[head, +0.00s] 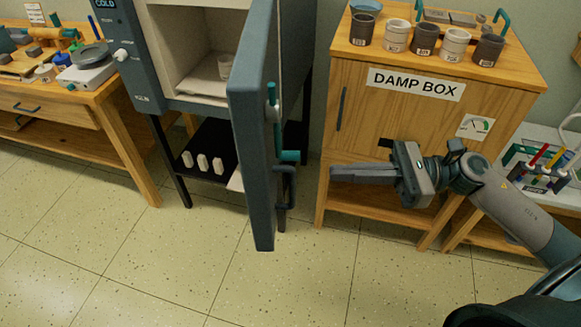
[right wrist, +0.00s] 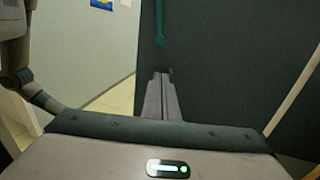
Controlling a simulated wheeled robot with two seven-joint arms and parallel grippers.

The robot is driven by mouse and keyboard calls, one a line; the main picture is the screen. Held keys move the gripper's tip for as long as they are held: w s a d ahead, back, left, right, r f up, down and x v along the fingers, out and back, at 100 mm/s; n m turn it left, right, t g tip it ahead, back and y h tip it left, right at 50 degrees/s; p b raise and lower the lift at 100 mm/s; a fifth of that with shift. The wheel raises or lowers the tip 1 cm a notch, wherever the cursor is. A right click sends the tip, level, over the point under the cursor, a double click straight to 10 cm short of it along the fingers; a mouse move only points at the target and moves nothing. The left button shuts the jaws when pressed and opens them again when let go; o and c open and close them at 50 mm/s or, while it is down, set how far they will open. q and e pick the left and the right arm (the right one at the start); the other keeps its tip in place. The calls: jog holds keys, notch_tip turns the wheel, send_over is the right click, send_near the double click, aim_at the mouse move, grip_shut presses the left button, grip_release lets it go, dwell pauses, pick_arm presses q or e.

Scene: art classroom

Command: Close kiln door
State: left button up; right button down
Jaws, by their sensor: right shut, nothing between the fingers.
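The kiln (head: 200,60) stands at the upper middle left of the head view, its light interior exposed. Its dark blue-grey door (head: 250,130) stands wide open, swung out toward me and seen nearly edge-on. A teal handle (head: 276,125) is on the door's right side. My right gripper (head: 333,173) is shut and empty, to the right of the door and apart from it, its fingers pointing left toward it. In the right wrist view the shut fingers (right wrist: 160,80) point toward a large dark surface, with a teal bar (right wrist: 159,20) above. My left gripper is not in view.
The wooden damp box (head: 400,110) stands right of the kiln, behind my right gripper, with several cups on top. A wooden workbench (head: 80,100) is at the left. A shelf under the kiln holds small white blocks (head: 203,162). The tiled floor (head: 180,260) in front is clear.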

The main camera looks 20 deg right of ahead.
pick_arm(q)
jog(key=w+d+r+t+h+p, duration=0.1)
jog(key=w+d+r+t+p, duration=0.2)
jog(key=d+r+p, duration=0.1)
pick_arm(e)
send_near(271, 172)
jog(key=x, duration=0.4)
jog(key=shift+w+a, duration=0.15)
jog(key=shift+a, duration=0.05)
jog(key=shift+w+a+f, duration=0.1)
jog(key=shift+w+a, duration=0.1)
jog(key=shift+a, duration=0.35)
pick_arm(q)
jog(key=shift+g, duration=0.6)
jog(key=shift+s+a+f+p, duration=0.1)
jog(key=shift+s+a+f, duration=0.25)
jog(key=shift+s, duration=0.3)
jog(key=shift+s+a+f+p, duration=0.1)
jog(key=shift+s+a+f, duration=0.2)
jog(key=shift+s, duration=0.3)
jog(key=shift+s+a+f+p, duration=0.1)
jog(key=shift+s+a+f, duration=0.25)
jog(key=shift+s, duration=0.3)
pick_arm(e)
jog(key=shift+w+a+f, duration=0.1)
jog(key=shift+w+a, duration=0.05)
jog(key=shift+a, duration=0.25)
jog(key=shift+a, duration=0.15)
